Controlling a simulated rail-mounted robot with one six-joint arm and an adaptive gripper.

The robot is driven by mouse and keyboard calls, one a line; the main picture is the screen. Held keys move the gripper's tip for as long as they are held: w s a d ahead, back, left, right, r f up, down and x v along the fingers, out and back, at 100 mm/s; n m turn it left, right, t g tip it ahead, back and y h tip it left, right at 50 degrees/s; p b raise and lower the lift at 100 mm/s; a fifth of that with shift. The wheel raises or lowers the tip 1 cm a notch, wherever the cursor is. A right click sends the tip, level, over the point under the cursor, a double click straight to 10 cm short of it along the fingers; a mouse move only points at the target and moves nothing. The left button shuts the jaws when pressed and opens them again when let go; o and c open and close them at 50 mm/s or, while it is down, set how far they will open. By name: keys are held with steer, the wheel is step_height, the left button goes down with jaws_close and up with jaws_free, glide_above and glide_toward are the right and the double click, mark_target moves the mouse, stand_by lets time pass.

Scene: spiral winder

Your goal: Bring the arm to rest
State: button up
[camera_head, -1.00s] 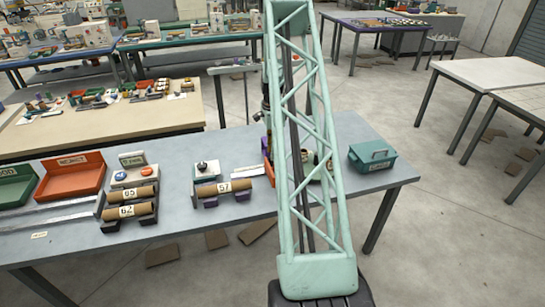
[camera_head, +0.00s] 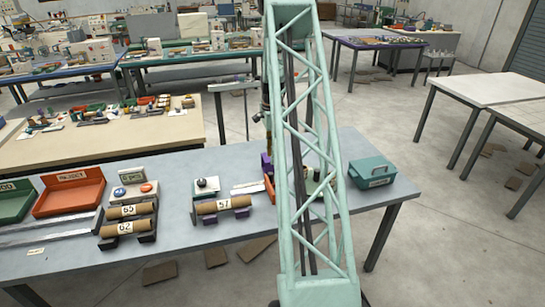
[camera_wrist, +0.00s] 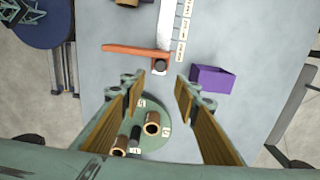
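My gripper (camera_wrist: 160,98) shows in the wrist view with its two wood-faced fingers apart and nothing between them. It hangs above the grey worktable (camera_wrist: 120,30). Below and between the fingers is a round green tray (camera_wrist: 160,143) with several short brown tubes (camera_wrist: 152,122) standing on it. In the head view my green lattice arm stands in front of the right part of the worktable (camera_head: 100,267) and hides the gripper.
A purple box (camera_wrist: 212,79) and an orange bar (camera_wrist: 135,49) lie near the gripper. Numbered tubes (camera_head: 125,227) rest on holders, with a red bin (camera_head: 69,192) at left. A teal toolbox (camera_head: 371,171) stands right of my arm.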

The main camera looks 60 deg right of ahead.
steer(key=shift+r, duration=0.1)
stand_by(0.5)
steer(key=w+a+r+n+t+b, duration=0.15)
steer(key=a+r+n, duration=0.25)
steer(key=a+r, duration=0.65)
steer(key=w+a+r+n+h+b, duration=0.15)
steer(key=a+r+n, duration=0.25)
steer(key=a+r, duration=0.7)
steer(key=w+a+r+n+y+b, duration=0.15)
steer(key=a+r+n, duration=0.35)
steer(key=a, duration=1.1)
steer(key=s+a+r+n+b, duration=0.1)
steer(key=s+a+r+n, duration=0.15)
steer(key=a, duration=0.35)
steer(key=s+a+r+n+t+b, duration=0.1)
steer(key=s+a+r, duration=0.1)
steer(key=s+a, duration=0.3)
steer(key=s+a+r+n+b, duration=0.1)
steer(key=s+a+r+n, duration=0.15)
steer(key=a, duration=0.45)
steer(key=s+a+f+n+b, duration=0.1)
steer(key=s+a+f+n, duration=0.1)
steer(key=s+a, duration=0.4)
steer(key=s+a+f+n+t+b, duration=0.1)
steer(key=s+a+n, duration=0.4)
steer(key=s, duration=0.8)
steer(key=shift+a+f+n+b, duration=0.3)
steer(key=shift+a+f+b, duration=0.15)
steer(key=shift+a, duration=0.45)
